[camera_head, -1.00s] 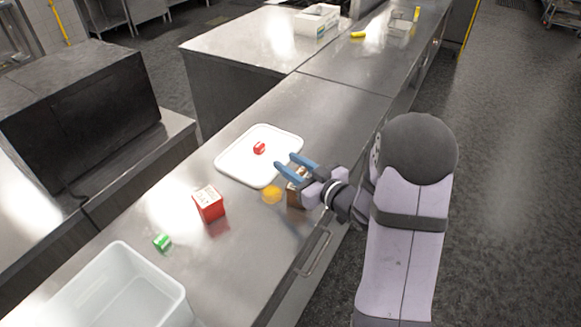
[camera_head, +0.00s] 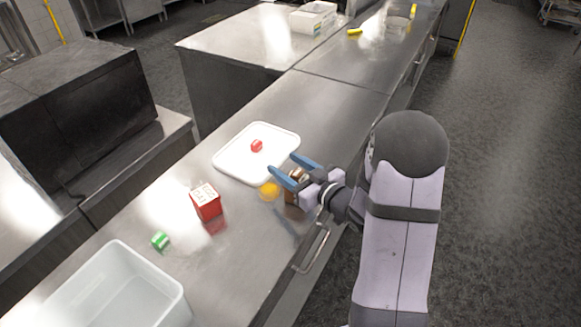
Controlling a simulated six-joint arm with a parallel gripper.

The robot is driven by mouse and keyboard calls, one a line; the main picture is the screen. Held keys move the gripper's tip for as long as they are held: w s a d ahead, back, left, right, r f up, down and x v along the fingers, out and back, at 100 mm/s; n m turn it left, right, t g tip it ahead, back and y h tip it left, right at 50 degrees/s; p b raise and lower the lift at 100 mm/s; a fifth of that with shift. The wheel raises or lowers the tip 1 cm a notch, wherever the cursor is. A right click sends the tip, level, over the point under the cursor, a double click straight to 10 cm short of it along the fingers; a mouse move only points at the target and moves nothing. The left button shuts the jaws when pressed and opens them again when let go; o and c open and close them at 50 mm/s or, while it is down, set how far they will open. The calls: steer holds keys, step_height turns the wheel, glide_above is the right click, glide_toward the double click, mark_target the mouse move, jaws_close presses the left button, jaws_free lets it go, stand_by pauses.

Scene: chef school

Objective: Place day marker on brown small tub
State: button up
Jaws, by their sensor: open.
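No label I can read says which piece is the day marker. A small red piece with a white mark (camera_head: 257,146) lies on a white tray or board (camera_head: 232,170), and a small green and white piece (camera_head: 160,241) lies on the counter at lower left. A brown item, apparently the brown small tub (camera_head: 291,197), stands at the counter's front edge, partly hidden behind my gripper. My gripper (camera_head: 282,162) is open and empty, its blue fingers pointing left near the tray's right edge. The red piece is beyond the fingertips, apart from them.
A yellow round item (camera_head: 269,191) sits just left of the brown item. A red box with a white top (camera_head: 206,203) stands left of that. A large white bin (camera_head: 120,290) fills the lower left. The counter (camera_head: 345,97) behind the tray is clear.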

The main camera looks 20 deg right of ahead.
steer(key=shift+r, duration=0.1)
steer(key=shift+s+d, duration=0.1)
steer(key=v, duration=1.1)
steer(key=shift+s, duration=0.4)
steer(key=shift+d, duration=0.1)
